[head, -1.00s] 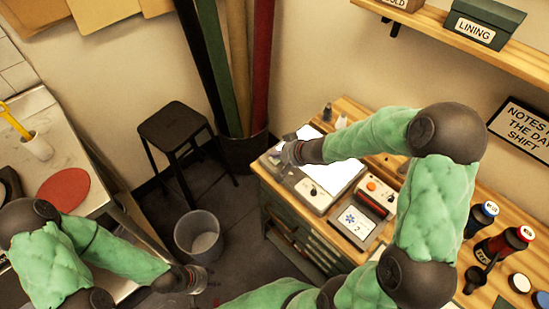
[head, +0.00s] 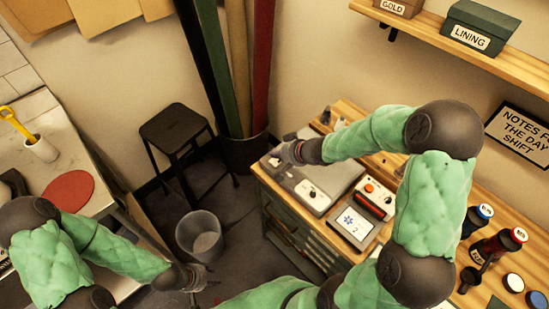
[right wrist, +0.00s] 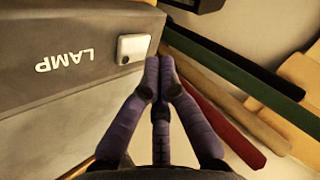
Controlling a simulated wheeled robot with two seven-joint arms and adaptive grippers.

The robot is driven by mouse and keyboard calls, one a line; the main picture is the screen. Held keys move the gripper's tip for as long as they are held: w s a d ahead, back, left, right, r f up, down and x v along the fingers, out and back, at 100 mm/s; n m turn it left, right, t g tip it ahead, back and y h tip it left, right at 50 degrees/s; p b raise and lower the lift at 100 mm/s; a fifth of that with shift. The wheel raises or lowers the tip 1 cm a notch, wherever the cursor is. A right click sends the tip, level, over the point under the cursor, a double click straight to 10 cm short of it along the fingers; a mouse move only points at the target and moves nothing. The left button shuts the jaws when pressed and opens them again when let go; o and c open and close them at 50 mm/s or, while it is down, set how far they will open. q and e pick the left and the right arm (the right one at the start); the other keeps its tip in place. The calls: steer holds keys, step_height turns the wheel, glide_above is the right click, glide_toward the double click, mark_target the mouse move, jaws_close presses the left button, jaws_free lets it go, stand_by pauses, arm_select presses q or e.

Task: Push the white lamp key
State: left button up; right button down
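The white lamp key (right wrist: 133,47) sits on the grey face of the light box (right wrist: 50,85), beside the upside-down word LAMP (right wrist: 62,62). It has a small dark spot near one corner. My right gripper (right wrist: 158,62) is shut and empty, its fingertips just beside the key's lower right corner; I cannot tell whether they touch it. In the head view my right gripper (head: 280,155) is at the far left end of the light box (head: 325,172), whose top panel is grey and unlit. My left gripper (head: 200,278) hangs low at the left, small and unclear.
A device with a red button (head: 370,188) and a card with a blue mark (head: 353,223) lie near the box. A black stool (head: 175,125), a bin (head: 200,237) and upright fabric rolls (head: 237,70) stand left of the wooden table. Bottles (head: 500,242) stand at right.

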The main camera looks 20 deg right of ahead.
mark_target(277, 162)
stand_by(0.3)
step_height(277, 162, up, 6)
steer(key=p, duration=0.7)
steer(key=shift+f, duration=0.1)
